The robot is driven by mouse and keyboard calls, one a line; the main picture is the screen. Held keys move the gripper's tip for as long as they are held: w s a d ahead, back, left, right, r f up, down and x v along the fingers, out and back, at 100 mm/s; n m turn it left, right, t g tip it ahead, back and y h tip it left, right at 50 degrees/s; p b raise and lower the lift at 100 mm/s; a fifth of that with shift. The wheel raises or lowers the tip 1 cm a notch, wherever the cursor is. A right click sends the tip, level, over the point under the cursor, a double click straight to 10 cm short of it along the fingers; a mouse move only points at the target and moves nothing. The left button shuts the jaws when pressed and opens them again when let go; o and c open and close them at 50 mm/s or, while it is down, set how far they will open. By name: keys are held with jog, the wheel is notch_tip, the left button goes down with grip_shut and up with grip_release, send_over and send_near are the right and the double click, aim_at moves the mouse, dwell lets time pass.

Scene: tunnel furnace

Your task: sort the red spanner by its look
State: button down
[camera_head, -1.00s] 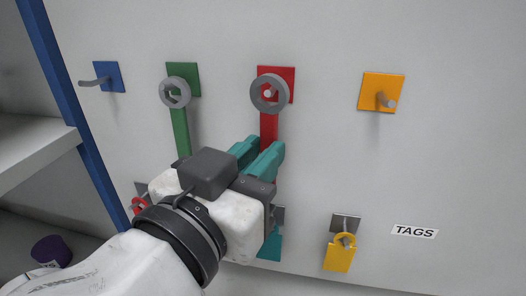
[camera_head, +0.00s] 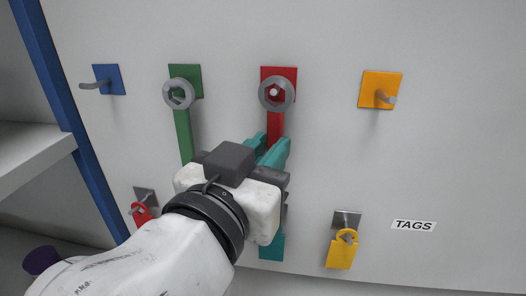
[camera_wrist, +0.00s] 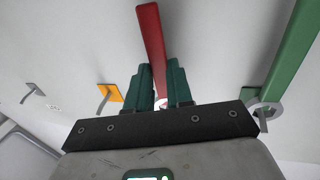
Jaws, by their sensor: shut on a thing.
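The red spanner (camera_head: 275,125) hangs on the wall panel with its grey ring head around the peg of the red square plate (camera_head: 291,73). Its red handle points down and also shows in the wrist view (camera_wrist: 151,35). My gripper (camera_head: 277,138) has teal fingers shut on the handle, below the ring. The fingers flank the handle in the wrist view (camera_wrist: 160,78). The peg tip shows inside the ring. The lower end of the handle is hidden behind my gripper in the head view.
A green spanner (camera_head: 183,137) hangs close at left. The blue (camera_head: 106,80) and orange (camera_head: 377,90) hooks are empty. Below hang a red tag (camera_head: 141,217), a yellow tag (camera_head: 339,255) and a teal tag (camera_head: 271,248), near a "TAGS" label (camera_head: 413,225). A shelf (camera_head: 35,155) stands left.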

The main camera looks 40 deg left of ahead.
dwell(0.3)
jog(key=c, duration=0.9)
grip_release()
